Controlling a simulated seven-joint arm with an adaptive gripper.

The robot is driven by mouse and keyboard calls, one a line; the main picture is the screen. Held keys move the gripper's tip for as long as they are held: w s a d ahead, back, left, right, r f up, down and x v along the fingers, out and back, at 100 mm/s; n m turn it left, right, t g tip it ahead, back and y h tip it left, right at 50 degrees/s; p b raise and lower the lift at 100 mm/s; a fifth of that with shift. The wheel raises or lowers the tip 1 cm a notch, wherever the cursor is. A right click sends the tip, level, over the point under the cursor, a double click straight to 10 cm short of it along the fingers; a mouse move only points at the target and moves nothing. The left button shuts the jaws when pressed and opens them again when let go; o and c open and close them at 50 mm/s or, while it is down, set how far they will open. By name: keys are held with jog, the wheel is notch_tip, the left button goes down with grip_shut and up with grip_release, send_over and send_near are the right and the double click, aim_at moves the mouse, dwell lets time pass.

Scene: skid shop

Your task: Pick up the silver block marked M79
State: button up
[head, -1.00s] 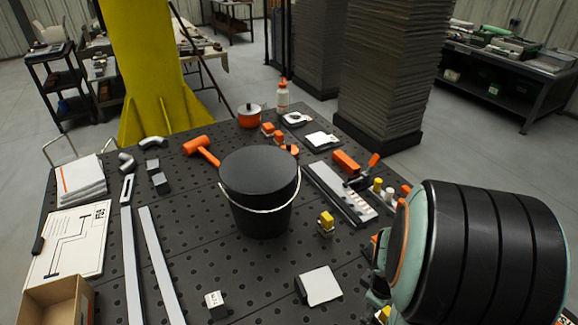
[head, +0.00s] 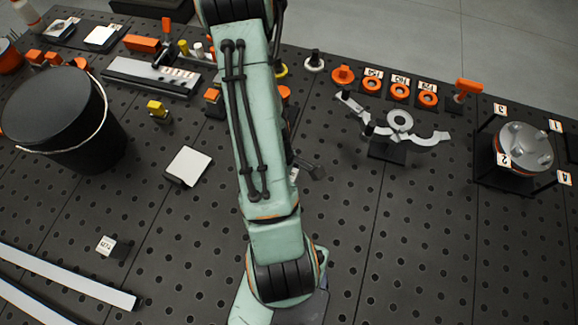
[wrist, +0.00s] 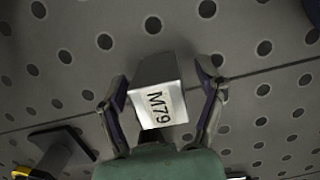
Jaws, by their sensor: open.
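The silver block marked M79 (wrist: 157,72) shows in the wrist view, its label facing the camera, above the dark perforated table top. My gripper (wrist: 161,76) is open, with one finger on each side of the block. The left finger looks close to the block's side, and a gap shows at the right finger. I cannot tell whether either touches it. In the head view my arm hides most of the gripper; a grey part, perhaps a finger, shows just right of the arm.
Left of my arm are a black bucket (head: 62,118), a white-topped plate (head: 187,167), a yellow-topped piece (head: 157,109) and a small labelled block (head: 113,247). A curved metal part on a stand (head: 400,135) and a round fixture (head: 522,150) stand right. The table's front right is clear.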

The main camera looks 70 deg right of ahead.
grip_shut()
